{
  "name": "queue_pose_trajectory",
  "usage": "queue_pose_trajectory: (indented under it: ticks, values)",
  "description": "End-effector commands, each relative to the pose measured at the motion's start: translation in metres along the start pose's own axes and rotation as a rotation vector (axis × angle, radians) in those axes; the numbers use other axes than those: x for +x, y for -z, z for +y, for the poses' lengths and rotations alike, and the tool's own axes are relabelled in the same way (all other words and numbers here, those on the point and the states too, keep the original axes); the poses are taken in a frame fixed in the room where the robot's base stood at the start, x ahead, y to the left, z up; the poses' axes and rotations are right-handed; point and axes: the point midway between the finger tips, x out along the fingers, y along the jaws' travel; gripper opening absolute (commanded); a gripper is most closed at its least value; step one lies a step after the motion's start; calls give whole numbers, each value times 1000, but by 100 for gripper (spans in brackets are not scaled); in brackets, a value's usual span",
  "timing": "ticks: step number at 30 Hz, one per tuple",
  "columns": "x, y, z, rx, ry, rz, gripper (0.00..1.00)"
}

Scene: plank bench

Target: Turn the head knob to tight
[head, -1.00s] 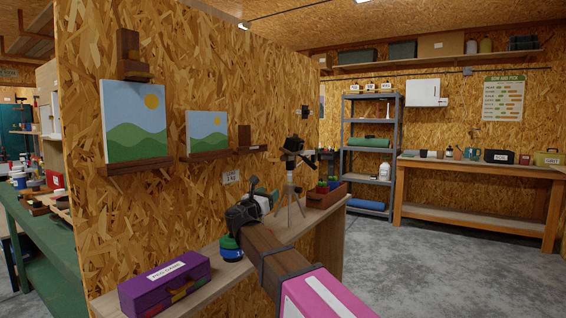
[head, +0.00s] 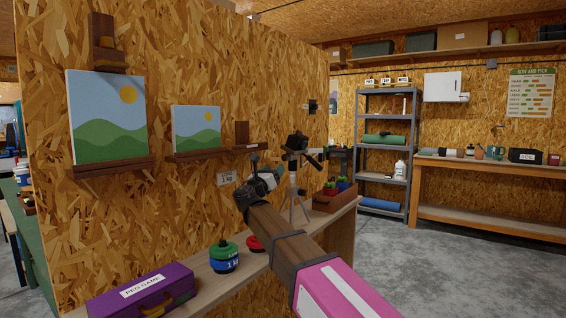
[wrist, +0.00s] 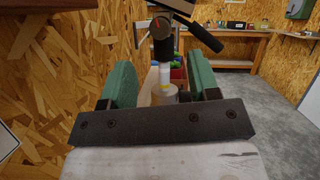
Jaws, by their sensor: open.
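A small tripod (head: 293,190) with a dark head (head: 297,146) stands on the narrow shelf. In the wrist view the head's round black knob (wrist: 162,28) faces me and carries a red mark. A black handle (wrist: 205,38) sticks out to its right, and a pale column (wrist: 165,75) runs below. My gripper (head: 268,178) is just left of the tripod in the head view. In the wrist view its green fingers (wrist: 163,85) are wide apart, with the column showing between them. The knob appears above the fingertips, not between them. Any tight marking is too small to read.
On the shelf (head: 207,285) are a purple peg game box (head: 140,292), green and blue weights (head: 223,257), a red object (head: 254,243) and a planter box (head: 335,197) right of the tripod. A board wall (head: 200,60) rises behind. Open floor (head: 440,260) lies right.

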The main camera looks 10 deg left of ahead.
Motion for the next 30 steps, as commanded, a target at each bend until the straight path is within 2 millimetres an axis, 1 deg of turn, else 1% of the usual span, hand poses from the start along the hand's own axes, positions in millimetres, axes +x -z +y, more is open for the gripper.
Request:
queue_pose_trajectory:
  ticks: [1, 3, 6, 10, 16, 24, 25, 26, 27, 29, 30]
  values:
    - [12, 0, 2, 0, 2, 0, 55]
    - [25, 0, 1, 1, 2, 0, 55]
    - [41, -1, 1, 1, 2, 0, 55]
    - [57, 0, 1, 1, 1, 1, 55]
    - [68, 0, 0, 1, 0, 1, 55]
    - [69, 0, 0, 1, 0, 1, 55]
    - [69, 0, 0, 1, 0, 1, 52]
    - [69, 0, 0, 1, 0, 1, 42]
    - [69, 0, 0, 1, 0, 1, 29]
    - [69, 0, 0, 1, 0, 1, 10]
    - [69, 0, 0, 1, 0, 1, 6]
